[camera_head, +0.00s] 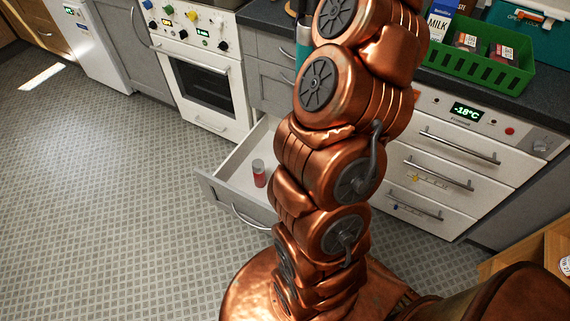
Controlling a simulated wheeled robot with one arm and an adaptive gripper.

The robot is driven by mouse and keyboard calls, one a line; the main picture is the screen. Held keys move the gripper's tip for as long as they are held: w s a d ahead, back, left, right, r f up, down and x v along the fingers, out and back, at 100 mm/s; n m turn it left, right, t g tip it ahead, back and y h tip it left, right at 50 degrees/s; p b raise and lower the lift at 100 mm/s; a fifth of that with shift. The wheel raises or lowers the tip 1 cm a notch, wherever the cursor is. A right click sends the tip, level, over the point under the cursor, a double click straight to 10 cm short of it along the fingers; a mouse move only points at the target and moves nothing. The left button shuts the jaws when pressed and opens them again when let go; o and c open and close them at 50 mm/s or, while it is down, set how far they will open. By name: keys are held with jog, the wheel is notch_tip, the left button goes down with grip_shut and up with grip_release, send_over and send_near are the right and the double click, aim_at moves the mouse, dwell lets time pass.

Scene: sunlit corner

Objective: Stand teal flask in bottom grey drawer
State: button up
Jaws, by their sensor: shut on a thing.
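The teal flask (302,52) shows as a narrow strip at the left edge of my copper arm, in front of the grey cabinet and above the drawer. Most of it is hidden behind the arm. My gripper (302,18) is mostly hidden too; a dark part of it shows just above the flask, and it is shut on the flask. The bottom grey drawer (222,192) is pulled open below, left of my arm. A red container with a grey lid (259,174) stands upright in it. The drawer's right part is hidden by my arm.
A white oven (207,85) stands left of the drawer. A white freezer (440,150) with shut drawers stands right. The floor at left is clear.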

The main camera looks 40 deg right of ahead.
notch_tip(320, 180, down, 72)
jog(key=w+d+b, duration=0.2)
jog(key=b, duration=3)
jog(key=shift+w, duration=0.2)
jog(key=shift+f, duration=0.15)
jog(key=o, duration=1.4)
jog(key=shift+o, duration=0.2)
